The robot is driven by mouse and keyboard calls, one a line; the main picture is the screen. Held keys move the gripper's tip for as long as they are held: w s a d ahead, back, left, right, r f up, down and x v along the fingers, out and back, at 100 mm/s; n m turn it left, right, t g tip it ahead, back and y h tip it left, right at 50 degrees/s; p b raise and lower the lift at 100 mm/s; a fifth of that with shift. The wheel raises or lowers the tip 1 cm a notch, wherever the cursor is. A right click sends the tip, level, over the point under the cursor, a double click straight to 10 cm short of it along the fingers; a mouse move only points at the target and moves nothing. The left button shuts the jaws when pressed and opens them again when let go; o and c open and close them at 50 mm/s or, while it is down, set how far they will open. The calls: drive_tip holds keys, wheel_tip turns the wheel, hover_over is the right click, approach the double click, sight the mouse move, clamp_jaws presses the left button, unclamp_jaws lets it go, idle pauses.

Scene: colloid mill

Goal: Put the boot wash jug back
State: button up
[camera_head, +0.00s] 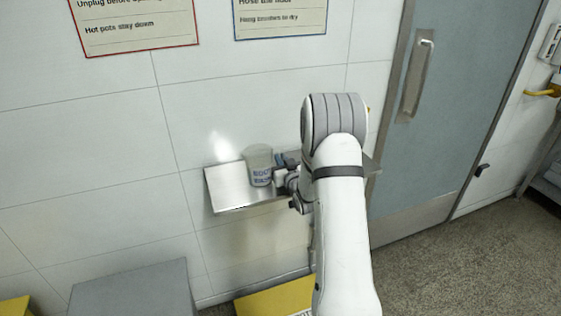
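The boot wash jug (259,164) is a pale, translucent grey vessel with blue lettering on its front. It stands upright at a steel wall shelf (224,190); I cannot tell whether its base rests on the shelf. My gripper (278,172) is at the jug's right side, close to or touching it. My arm hides part of the gripper and the right part of the shelf. The fingers are small and partly hidden, so their opening and any hold on the jug cannot be made out.
The shelf's left end is bare. Below are a grey box-like surface (135,288) and a yellow item (262,302) near the floor. A grey door (455,100) with a steel handle (416,80) is at right. Two signs (135,25) hang above on the tiled wall.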

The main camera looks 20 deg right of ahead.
drive_tip(key=o, duration=0.4)
drive_tip(key=shift+o, duration=0.2)
drive_tip(key=shift+r+p, duration=0.2)
drive_tip(key=shift+p, duration=0.15)
drive_tip(key=shift+s+f, duration=0.15)
drive_tip(key=shift+s, duration=0.2)
drive_tip(key=s+b, duration=0.3)
drive_tip(key=s, duration=0.8)
drive_tip(key=s+a+r+g, duration=0.2)
drive_tip(key=s+a+g, duration=0.3)
drive_tip(key=s, duration=0.4)
drive_tip(key=s+a+r+g, duration=0.3)
drive_tip(key=s+a+g, duration=0.2)
drive_tip(key=s, duration=0.5)
drive_tip(key=s+a+r+g, duration=0.2)
drive_tip(key=s+a+g, duration=0.3)
drive_tip(key=s, duration=0.5)
drive_tip(key=shift+r, duration=0.3)
